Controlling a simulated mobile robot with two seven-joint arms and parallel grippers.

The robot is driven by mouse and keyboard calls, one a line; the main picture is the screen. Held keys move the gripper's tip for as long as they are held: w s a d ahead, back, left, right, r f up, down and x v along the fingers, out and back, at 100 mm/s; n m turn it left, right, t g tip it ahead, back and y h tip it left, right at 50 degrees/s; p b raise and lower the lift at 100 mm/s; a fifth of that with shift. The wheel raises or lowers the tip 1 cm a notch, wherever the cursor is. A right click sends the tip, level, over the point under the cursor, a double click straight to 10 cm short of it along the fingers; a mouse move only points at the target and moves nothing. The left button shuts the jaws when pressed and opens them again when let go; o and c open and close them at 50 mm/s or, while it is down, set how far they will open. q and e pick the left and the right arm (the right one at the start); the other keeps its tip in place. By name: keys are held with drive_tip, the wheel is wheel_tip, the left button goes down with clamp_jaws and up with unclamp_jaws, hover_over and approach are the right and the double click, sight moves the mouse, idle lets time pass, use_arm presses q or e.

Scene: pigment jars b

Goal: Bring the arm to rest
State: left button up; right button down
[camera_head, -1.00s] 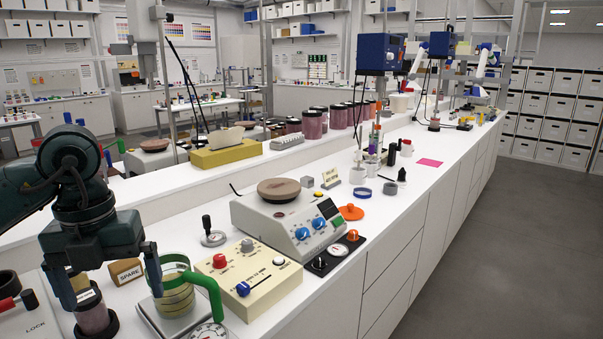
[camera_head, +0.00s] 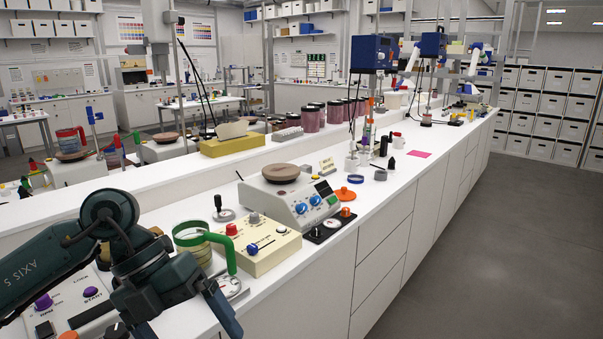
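My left gripper (camera_head: 182,318) is at the lower left, in front of the near bench, with its two fingers spread apart. I see nothing held between them, though the fingertips run close to the bottom edge. The arm, marked AXIS 5, comes in from the left and covers part of the bench. A green-handled glass jug (camera_head: 195,247) stands just behind the gripper, apart from it. My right gripper is not in view. Several pink jars with dark lids (camera_head: 310,120) stand in a row on the raised shelf further back.
Beside the jug are a cream control box (camera_head: 262,250), a dial gauge (camera_head: 230,285) and a hotplate-like unit with a brown disc (camera_head: 290,205). A panel with a purple knob (camera_head: 85,300) lies under the arm. The floor (camera_head: 480,260) right of the bench is clear.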

use_arm(q)
drive_tip(key=s+d+r+n+h, duration=0.2)
drive_tip(key=d+h, duration=0.5)
drive_tip(key=s+d+r+n+h, duration=0.1)
drive_tip(key=s+d+r+h, duration=0.1)
drive_tip(key=d+h, duration=0.55)
drive_tip(key=w+a+f+n+t+y+p, duration=0.15)
drive_tip(key=a+f+n+t+y, duration=0.3)
drive_tip(key=n, duration=0.45)
drive_tip(key=w+a+f+n+t+y+b, duration=0.1)
drive_tip(key=w+a+f+n+t+y, duration=0.15)
drive_tip(key=f+n+t, duration=0.45)
drive_tip(key=w+a+f+n+t+y+p, duration=0.1)
drive_tip(key=w+a+f+n+t+y, duration=0.25)
drive_tip(key=n+t, duration=0.55)
drive_tip(key=s+a+f+n+g+y, duration=0.2)
drive_tip(key=s+f+g+y, duration=0.1)
drive_tip(key=s+f, duration=0.3)
drive_tip(key=s+a+f+n+g+y, duration=0.1)
drive_tip(key=s+f+n+g+y, duration=0.2)
drive_tip(key=s+f, duration=0.4)
wheel_tip(320, 180, down, 4)
drive_tip(key=shift+s+a+r+g, duration=0.1)
drive_tip(key=shift+s+a+g, duration=0.2)
drive_tip(key=shift+g, duration=0.45)
